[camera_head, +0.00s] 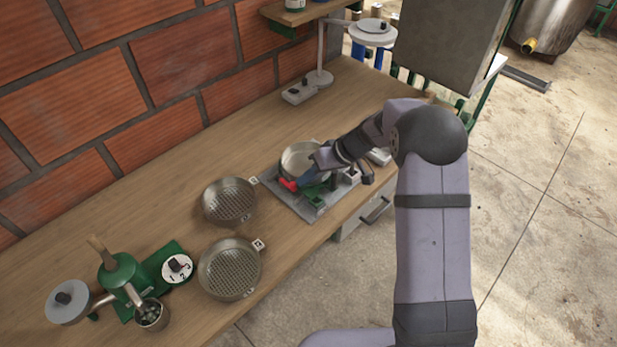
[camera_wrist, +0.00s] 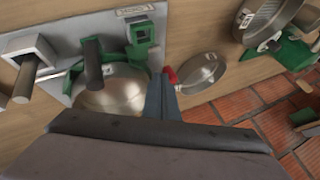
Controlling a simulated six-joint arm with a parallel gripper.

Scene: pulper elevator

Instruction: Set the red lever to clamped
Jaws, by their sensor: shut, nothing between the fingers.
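The red lever (camera_head: 288,184) shows as a short red end at the left side of a grey fixture plate (camera_head: 309,215) on the bench. In the wrist view the red lever (camera_wrist: 170,75) is partly hidden behind my fingertips. My gripper (camera_head: 313,175) is low over the fixture, right beside the lever. In the wrist view its blue-grey fingers (camera_wrist: 163,88) are together and hold nothing. I cannot tell whether they touch the lever. A round metal sieve pan (camera_head: 299,155) sits on the fixture, partly hidden by my gripper. The lever's exact setting cannot be read.
Two sieve pans (camera_head: 230,201) (camera_head: 231,268) stand left of the fixture. A green device with a numbered dial (camera_head: 177,268) is at the front left. Black and green posts (camera_wrist: 93,58) rise from the plate near my fingers. A brick wall (camera_head: 110,85) runs behind the bench.

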